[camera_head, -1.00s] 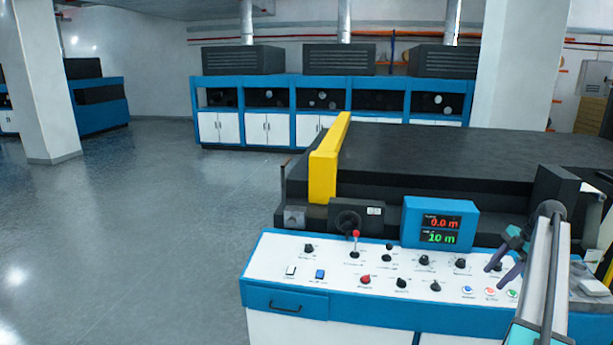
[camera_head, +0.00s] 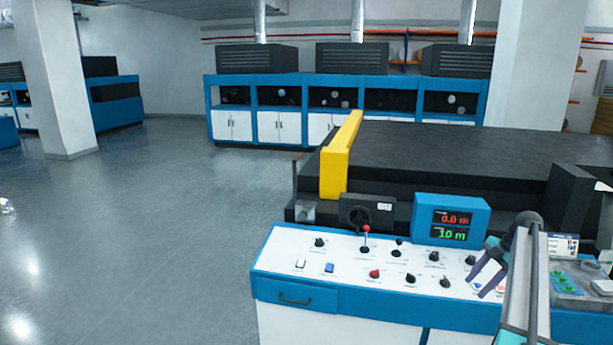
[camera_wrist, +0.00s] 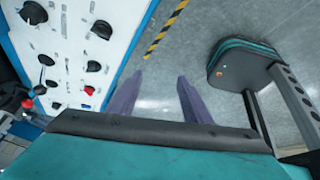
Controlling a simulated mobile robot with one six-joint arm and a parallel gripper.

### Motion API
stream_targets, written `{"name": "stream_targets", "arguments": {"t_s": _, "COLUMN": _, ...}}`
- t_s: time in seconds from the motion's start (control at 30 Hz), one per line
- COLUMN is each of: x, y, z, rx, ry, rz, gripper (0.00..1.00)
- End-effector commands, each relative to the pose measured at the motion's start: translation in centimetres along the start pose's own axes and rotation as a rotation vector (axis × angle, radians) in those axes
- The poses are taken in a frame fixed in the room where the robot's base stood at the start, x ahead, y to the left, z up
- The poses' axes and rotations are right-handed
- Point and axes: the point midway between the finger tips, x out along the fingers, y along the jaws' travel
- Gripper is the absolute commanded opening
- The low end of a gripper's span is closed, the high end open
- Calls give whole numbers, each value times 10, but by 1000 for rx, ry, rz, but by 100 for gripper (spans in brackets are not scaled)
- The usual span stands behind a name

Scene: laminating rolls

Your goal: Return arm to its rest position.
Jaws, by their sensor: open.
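My gripper (camera_head: 488,270) is at the right of the head view, over the right part of the white control panel (camera_head: 345,262). Its two purple fingers are apart with nothing between them. In the wrist view my gripper (camera_wrist: 158,92) also shows open and empty, with grey floor behind the fingers. My arm rises from the bottom right of the head view and partly hides the panel's right end.
The panel carries several black knobs, a red-topped lever (camera_head: 366,238) and a display (camera_head: 450,220) reading 0.0 m and 10 m. Behind it stands a large dark machine (camera_head: 450,150) with a yellow bar (camera_head: 340,160). Open floor (camera_head: 150,230) lies to the left.

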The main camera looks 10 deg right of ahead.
Motion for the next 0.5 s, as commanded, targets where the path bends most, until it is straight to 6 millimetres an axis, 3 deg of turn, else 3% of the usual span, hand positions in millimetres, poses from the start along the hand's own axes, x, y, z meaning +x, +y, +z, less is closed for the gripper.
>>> {"name": "stream_targets", "arguments": {"t_s": 0.23, "x": 109, "y": 15, "z": -37, "rx": -54, "ry": 64, "rz": -89, "gripper": 45}}
{"name": "stream_targets", "arguments": {"t_s": 0.5, "x": 226, "y": 6, "z": -85, "rx": -104, "ry": 119, "rz": -199, "gripper": 45}}
